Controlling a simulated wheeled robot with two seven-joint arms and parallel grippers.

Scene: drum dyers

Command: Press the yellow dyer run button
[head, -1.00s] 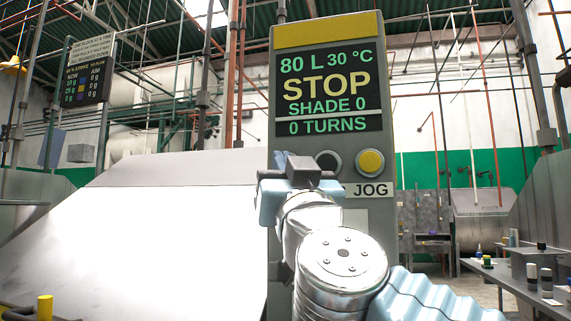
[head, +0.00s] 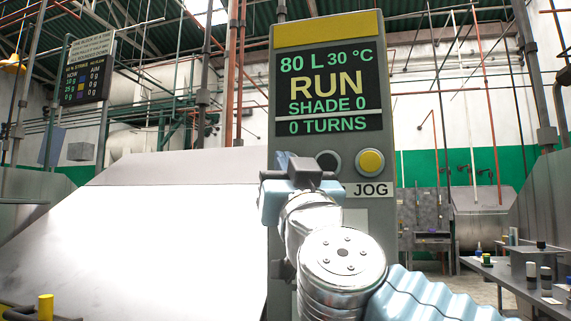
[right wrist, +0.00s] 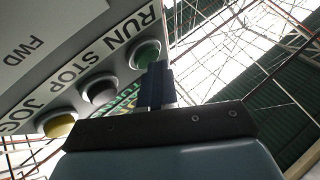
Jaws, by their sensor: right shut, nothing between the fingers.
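The yellow dyer's control panel (head: 326,62) has a yellow strip along its top, and its display (head: 328,92) reads RUN. The green run button (right wrist: 145,55) shows in the right wrist view under the word RUN; in the head view my gripper hides it. My right gripper (head: 288,163) is shut and empty, in front of the panel's left side. In the right wrist view its fingertips (right wrist: 160,75) overlap the lower edge of the run button; I cannot tell whether they touch it. My left gripper is not in view.
A dark stop button (head: 328,160) and a yellow jog button (head: 370,162) sit right of my gripper. A large white sloping surface (head: 165,225) fills the left. A grey bench (head: 515,283) with small bottles stands at the right.

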